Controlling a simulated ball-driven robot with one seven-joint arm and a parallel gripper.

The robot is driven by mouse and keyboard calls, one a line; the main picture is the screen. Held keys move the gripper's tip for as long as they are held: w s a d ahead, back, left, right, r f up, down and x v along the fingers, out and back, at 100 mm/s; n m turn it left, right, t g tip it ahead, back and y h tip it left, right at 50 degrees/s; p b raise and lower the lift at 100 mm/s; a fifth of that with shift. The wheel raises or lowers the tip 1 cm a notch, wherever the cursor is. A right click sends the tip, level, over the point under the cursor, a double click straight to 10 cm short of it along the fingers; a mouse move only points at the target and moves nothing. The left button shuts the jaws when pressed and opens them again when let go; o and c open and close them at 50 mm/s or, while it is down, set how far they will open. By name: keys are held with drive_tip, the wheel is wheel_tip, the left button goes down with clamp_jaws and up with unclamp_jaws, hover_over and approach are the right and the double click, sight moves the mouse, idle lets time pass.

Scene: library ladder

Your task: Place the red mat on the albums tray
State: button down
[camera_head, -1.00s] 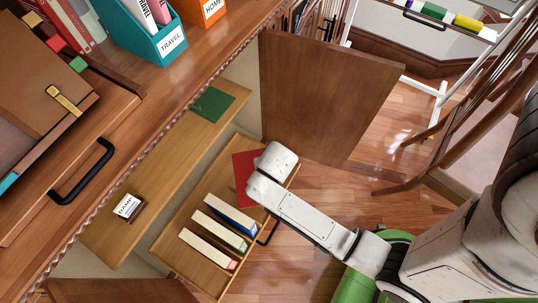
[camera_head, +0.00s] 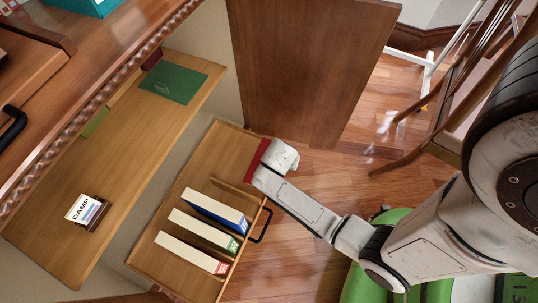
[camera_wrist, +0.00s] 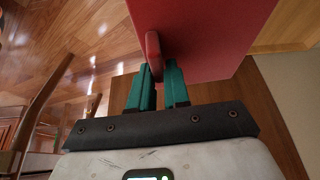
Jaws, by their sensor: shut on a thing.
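The red mat (camera_head: 257,160) shows as a narrow, steeply tilted strip beside my wrist in the head view. In the wrist view the mat (camera_wrist: 205,35) is a broad red sheet with a rounded red tab. My gripper (camera_wrist: 159,78) has teal fingers and is shut on that tab. The fingers are hidden in the head view. The pulled-out wooden tray (camera_head: 205,165) holds several upright albums, with a bare section at its far end. The mat is at the right edge of that bare section; whether it touches the tray is unclear.
A wooden shelf (camera_head: 140,150) left of the tray bears a green mat (camera_head: 173,84) and a block with a "DAMP" card (camera_head: 83,208). An open cabinet door (camera_head: 310,65) stands just beyond the tray. A black handle (camera_head: 262,226) sticks out from the tray's right side.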

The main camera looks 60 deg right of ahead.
sight(265, 142)
drive_tip(key=w+f+b, duration=0.1)
drive_tip(key=w+f, duration=0.1)
drive_tip(key=f, duration=0.1)
drive_tip(key=w+d+f+b, duration=0.1)
drive_tip(key=w+f+b, duration=0.1)
drive_tip(key=w+f, duration=0.1)
drive_tip(key=shift+w+d, duration=0.1)
drive_tip(key=shift+w, duration=0.15)
drive_tip(key=f, duration=0.1)
drive_tip(key=f+b, duration=0.2)
drive_tip(key=shift+w+f, duration=0.25)
drive_tip(key=shift+f, duration=0.05)
drive_tip(key=c, duration=1.1)
unclamp_jaws()
